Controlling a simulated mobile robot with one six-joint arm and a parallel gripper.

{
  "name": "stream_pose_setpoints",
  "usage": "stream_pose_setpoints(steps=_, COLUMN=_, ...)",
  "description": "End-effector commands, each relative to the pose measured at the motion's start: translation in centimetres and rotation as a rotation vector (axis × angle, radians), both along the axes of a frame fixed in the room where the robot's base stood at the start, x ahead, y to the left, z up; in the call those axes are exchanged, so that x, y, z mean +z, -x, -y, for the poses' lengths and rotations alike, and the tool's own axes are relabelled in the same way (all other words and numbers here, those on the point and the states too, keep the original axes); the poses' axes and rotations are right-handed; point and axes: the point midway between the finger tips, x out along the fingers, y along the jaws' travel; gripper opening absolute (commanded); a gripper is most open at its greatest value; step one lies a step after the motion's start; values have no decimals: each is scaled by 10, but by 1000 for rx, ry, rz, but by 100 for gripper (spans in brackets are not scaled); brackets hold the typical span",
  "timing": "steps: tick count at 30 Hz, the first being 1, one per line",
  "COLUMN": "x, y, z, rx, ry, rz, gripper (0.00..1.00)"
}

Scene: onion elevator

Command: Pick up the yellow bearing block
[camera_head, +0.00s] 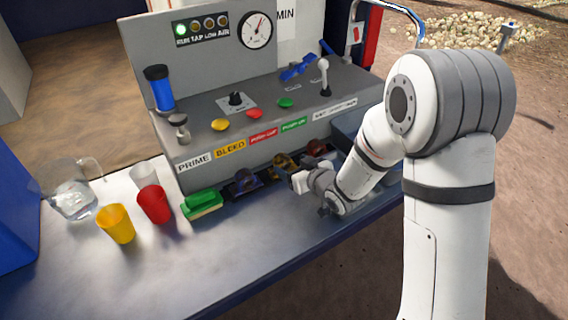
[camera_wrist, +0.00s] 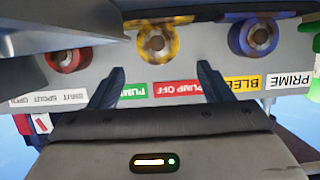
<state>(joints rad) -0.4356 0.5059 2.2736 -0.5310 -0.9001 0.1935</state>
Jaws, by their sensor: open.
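The yellow bearing block (camera_head: 281,161) is a round ring with a central hole, in a row on the table in front of the grey control console. In the head view my gripper (camera_head: 296,182) is just in front of it and partly blocks the view. In the wrist view, which is upside down, the yellow bearing block (camera_wrist: 157,42) sits beyond the fingertips, roughly centred between them. My gripper (camera_wrist: 161,72) is open, with its two dark fingers apart and nothing between them.
A blue bearing block (camera_wrist: 255,36) and a red one (camera_wrist: 67,58) flank the yellow one. The console (camera_head: 225,110) rises behind. A green brush (camera_head: 202,204), red cup (camera_head: 154,204), yellow cup (camera_head: 116,223) and clear pitcher (camera_head: 74,200) stand left. The table front (camera_head: 180,270) is clear.

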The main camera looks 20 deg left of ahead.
Motion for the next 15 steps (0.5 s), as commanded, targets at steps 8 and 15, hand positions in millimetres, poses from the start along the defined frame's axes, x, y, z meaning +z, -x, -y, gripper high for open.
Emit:
stream_pose_setpoints(steps=8, x=-8, y=-20, z=-23, rx=-1, ry=2, rz=0, gripper=73)
stream_pose_setpoints(steps=15, x=-18, y=-39, z=-44, rx=-2, ry=3, rz=0, gripper=73)
